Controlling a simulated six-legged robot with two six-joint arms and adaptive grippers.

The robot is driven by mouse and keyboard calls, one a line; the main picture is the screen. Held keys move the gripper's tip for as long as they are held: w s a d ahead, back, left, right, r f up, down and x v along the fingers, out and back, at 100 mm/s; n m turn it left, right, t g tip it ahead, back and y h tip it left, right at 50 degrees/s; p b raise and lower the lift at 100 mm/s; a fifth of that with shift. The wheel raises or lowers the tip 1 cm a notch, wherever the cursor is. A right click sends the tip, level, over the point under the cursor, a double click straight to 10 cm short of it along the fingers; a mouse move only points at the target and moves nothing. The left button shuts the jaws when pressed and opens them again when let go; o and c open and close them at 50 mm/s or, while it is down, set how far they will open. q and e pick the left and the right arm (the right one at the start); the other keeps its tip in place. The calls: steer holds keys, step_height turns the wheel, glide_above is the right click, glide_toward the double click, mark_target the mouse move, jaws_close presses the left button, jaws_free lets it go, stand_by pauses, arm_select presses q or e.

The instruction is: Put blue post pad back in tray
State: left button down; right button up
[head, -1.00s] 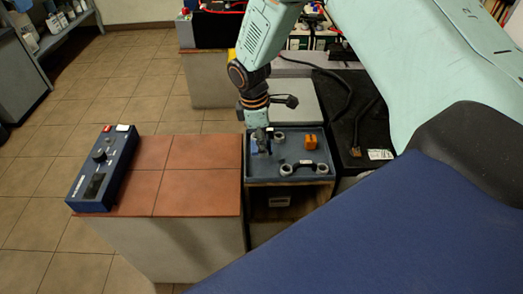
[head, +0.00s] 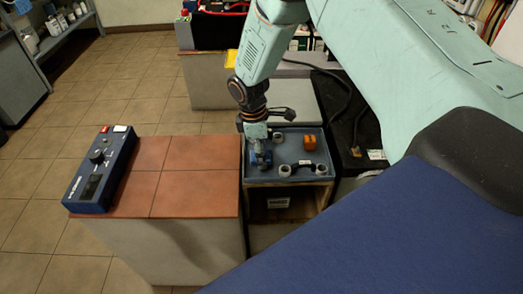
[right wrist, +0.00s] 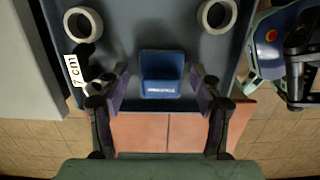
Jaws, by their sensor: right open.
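The blue post pad (right wrist: 161,75) lies between my right gripper's open fingers, with a gap on both sides in the right wrist view. It appears to rest on the floor of the blue-grey tray (right wrist: 125,25), close to the edge beside the tiled counter. In the head view my right gripper (head: 260,163) is low over the left part of the tray (head: 301,183), and the pad is mostly hidden by it. My right gripper (right wrist: 160,92) is open in the right wrist view. My left gripper does not show in the head view.
The tray also holds an orange block (head: 310,142), grey rings (right wrist: 216,16) and a black-handled piece (head: 303,167). A white "7 cm" label (right wrist: 73,70) shows near one finger. The tiled counter (head: 190,170) at left bears a blue meter (head: 100,172); its tiles are otherwise clear.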

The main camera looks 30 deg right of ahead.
steer(key=shift+r, duration=0.1)
steer(key=shift+r, duration=0.2)
step_height(320, 180, up, 12)
steer(key=a+p, duration=0.1)
steer(key=p, duration=0.2)
steer(key=shift+w+a, duration=0.2)
steer(key=shift+w, duration=0.15)
steer(key=shift+f, duration=0.1)
